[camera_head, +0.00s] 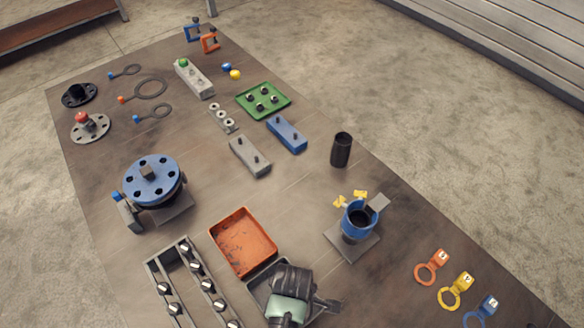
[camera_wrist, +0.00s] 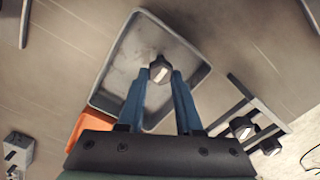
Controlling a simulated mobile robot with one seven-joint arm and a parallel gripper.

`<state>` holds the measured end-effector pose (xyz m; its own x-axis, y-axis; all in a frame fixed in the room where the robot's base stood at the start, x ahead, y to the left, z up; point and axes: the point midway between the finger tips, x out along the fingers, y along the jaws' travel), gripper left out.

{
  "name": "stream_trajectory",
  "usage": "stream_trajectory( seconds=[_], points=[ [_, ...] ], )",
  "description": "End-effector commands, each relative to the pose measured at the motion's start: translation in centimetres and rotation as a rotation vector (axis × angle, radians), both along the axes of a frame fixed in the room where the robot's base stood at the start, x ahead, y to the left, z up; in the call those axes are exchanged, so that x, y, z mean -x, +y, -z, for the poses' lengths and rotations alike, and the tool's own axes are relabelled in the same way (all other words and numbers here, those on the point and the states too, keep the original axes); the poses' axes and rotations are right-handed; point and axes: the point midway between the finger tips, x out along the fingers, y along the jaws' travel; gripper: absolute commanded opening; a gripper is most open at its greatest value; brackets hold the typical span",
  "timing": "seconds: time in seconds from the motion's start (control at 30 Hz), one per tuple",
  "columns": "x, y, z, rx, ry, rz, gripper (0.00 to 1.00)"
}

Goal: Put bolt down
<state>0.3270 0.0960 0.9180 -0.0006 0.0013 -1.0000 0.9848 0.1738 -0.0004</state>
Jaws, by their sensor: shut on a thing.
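My gripper (camera_wrist: 159,85) is shut on a dark bolt (camera_wrist: 160,69), seen in the wrist view with its head between the blue fingertips. The gripper and bolt are above a grey tray (camera_wrist: 104,62). Whether the bolt touches the tray floor cannot be told. In the head view my arm's end (camera_head: 289,290) covers much of the grey tray (camera_head: 256,281), and the bolt is hidden there.
An orange tray (camera_head: 243,242) adjoins the grey one. A dark rack (camera_head: 184,289) with several bolts stands to the left. A blue flanged pipe (camera_head: 358,220) on a stand is at the right. A blue flange assembly (camera_head: 152,178) stands farther left.

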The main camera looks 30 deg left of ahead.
Motion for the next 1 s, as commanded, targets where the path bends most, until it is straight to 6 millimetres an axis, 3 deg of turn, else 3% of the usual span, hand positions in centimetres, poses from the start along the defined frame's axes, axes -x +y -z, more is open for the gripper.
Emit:
stream_trajectory(
  seconds=[0.27,0.3,0.43,0.77,1.0],
  points=[
    [0.0,0.0,0.4,0.0,-0.001,0.0,0.0],
    [0.0,0.0,0.3,0.0,-0.001,0.0,0.41],
    [0.0,0.0,0.2,0.0,0.0,0.0,0.64],
    [0.0,0.0,-0.1,0.0,-0.001,0.0,0.64],
    [-0.1,0.1,-3.0,-0.002,-0.006,0.0,0.64]
  ],
)
